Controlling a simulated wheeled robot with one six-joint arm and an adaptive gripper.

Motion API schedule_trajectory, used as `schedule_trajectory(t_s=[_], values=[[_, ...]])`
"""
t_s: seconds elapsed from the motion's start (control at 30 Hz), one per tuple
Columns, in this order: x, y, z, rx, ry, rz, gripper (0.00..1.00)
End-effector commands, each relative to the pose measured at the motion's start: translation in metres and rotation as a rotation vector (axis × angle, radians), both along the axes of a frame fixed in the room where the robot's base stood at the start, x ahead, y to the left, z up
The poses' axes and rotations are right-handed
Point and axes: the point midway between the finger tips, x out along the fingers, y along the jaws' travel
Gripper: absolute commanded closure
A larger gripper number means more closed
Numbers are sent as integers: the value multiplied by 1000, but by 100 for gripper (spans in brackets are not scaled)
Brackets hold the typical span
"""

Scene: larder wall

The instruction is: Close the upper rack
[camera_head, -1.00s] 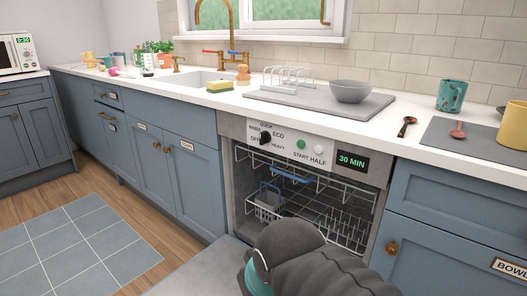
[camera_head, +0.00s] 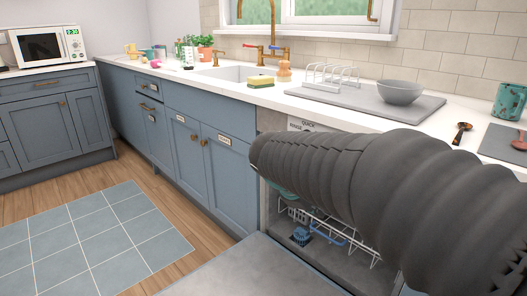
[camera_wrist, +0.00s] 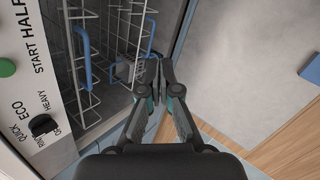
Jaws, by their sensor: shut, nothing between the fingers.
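The upper rack is a wire basket with a blue handle (camera_wrist: 85,55), beside the control panel in the wrist view. Its white wires lie inside the dishwasher (camera_wrist: 63,150) opening. In the head view my arm hides most of the opening and the upper rack. My gripper (camera_wrist: 158,75) is shut and empty. In the wrist view it appears nearer the lower rack than the upper rack's handle; I cannot tell if it touches anything. A grey cutlery basket (camera_wrist: 126,70) shows just left of the fingertips. In the head view my fingertips are hidden behind the arm.
The dishwasher door (camera_head: 255,272) lies open, low in front of the machine. Blue cabinets (camera_head: 228,170) stand to its left. A grey bowl (camera_head: 400,92) rests on the board (camera_head: 340,95) above. Wooden floor and a tiled mat (camera_head: 80,235) lie clear at left.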

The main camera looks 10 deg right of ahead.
Motion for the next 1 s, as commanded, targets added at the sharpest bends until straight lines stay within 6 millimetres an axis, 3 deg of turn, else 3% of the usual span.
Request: schedule_trajectory(t_s=[0.23,0.47,0.8,1.0], values=[[78,2,3,-289,148,195,100],[151,18,1,-560,275,357,100],[251,70,-16,-971,448,554,100],[290,104,-29,-1164,518,622,100]])
